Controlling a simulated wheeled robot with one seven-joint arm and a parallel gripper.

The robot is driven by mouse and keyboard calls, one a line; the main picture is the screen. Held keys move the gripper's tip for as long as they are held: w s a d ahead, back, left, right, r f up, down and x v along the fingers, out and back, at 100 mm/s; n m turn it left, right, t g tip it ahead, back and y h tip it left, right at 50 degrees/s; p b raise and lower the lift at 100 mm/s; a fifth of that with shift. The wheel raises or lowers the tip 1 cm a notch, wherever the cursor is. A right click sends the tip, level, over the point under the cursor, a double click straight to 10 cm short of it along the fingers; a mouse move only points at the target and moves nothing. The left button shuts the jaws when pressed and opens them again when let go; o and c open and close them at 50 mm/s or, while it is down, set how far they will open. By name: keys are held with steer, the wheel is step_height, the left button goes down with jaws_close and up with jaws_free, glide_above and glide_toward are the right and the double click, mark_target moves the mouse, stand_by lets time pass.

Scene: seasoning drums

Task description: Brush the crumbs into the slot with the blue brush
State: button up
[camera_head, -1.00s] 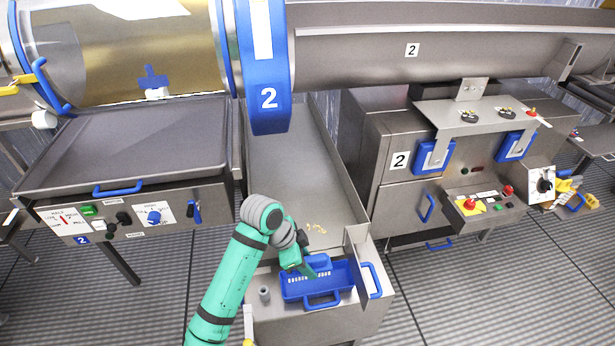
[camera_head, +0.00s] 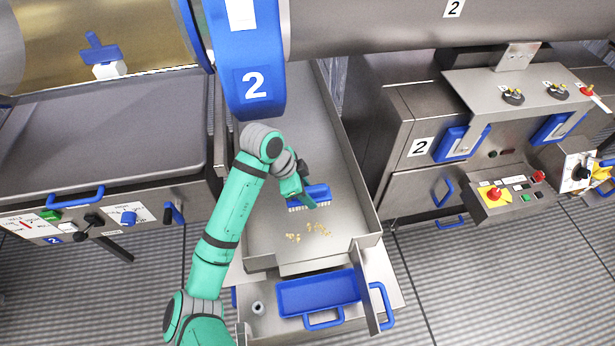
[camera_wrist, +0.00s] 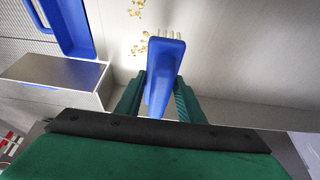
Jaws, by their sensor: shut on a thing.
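My gripper (camera_head: 302,191) is shut on the blue brush (camera_head: 312,195), whose white bristles point down toward the metal trough floor (camera_head: 300,150). In the wrist view the brush (camera_wrist: 164,75) sits between my two green fingers (camera_wrist: 160,95), bristles on the far side. Pale yellow crumbs (camera_head: 318,229) lie in loose clusters on the trough floor, just in front of the brush. They also show beside it in the wrist view (camera_wrist: 141,44). A dark slot (camera_head: 316,268) runs along the trough's front end. Whether the bristles touch the floor is unclear.
An empty blue tray (camera_head: 290,300) with a handle stands in the front compartment, a small grey cylinder (camera_head: 258,308) to its left. Trough side walls (camera_head: 352,165) bound both sides. The blue drum rim (camera_head: 254,90) hangs over the trough's back.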

steer(key=shift+w+a+f, duration=0.1)
steer(key=shift+w+f, duration=0.15)
steer(key=shift+w, duration=0.15)
steer(key=shift+f, duration=0.25)
steer(key=shift+s+d+f, duration=0.2)
steer(key=shift+s+f, duration=0.05)
steer(key=shift+f, duration=0.45)
steer(key=shift+a+f, duration=0.1)
steer(key=shift+f, duration=0.7)
steer(key=shift+s, duration=0.1)
